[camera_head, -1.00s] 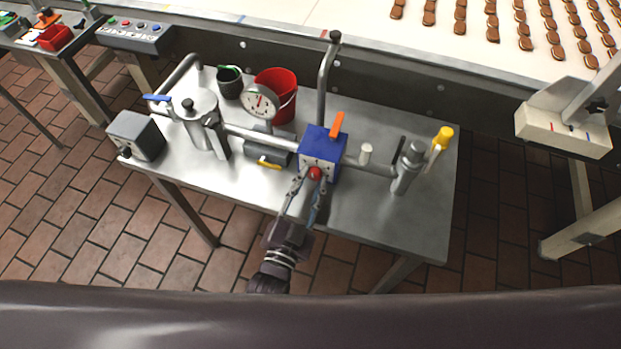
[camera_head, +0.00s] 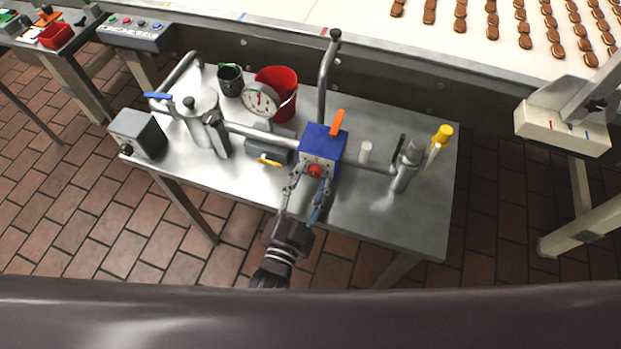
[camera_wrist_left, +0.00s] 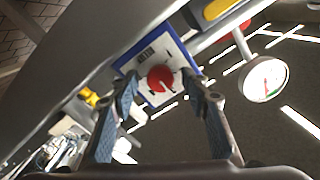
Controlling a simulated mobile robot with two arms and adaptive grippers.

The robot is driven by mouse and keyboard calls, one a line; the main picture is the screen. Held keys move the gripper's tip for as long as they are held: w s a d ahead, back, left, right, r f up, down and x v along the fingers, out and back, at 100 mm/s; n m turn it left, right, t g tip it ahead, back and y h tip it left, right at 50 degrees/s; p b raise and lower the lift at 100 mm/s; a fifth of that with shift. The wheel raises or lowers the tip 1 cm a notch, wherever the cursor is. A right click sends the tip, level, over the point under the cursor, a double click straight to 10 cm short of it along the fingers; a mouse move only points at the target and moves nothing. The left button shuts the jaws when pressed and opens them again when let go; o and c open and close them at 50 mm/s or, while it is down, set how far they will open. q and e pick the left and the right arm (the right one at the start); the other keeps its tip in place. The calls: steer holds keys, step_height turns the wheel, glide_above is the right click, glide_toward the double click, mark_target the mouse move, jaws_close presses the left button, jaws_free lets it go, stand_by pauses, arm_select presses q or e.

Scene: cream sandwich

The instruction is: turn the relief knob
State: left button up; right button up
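The relief knob (camera_head: 315,171) is a round red knob on the front face of a blue box (camera_head: 322,141) on the steel table. In the left wrist view the knob (camera_wrist_left: 161,79) shows a pale pointer mark and sits on a white dial plate with printed marks. My left gripper (camera_head: 308,180) is in front of the box. Its fingers are apart, one on each side of the knob in the wrist view (camera_wrist_left: 163,88), with visible gaps. I cannot tell how far the fingertips reach along the knob. My right gripper is not in view.
The table's front right (camera_head: 390,228) is clear.

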arm_select(q)
steer(key=v, duration=1.2)
stand_by(0.5)
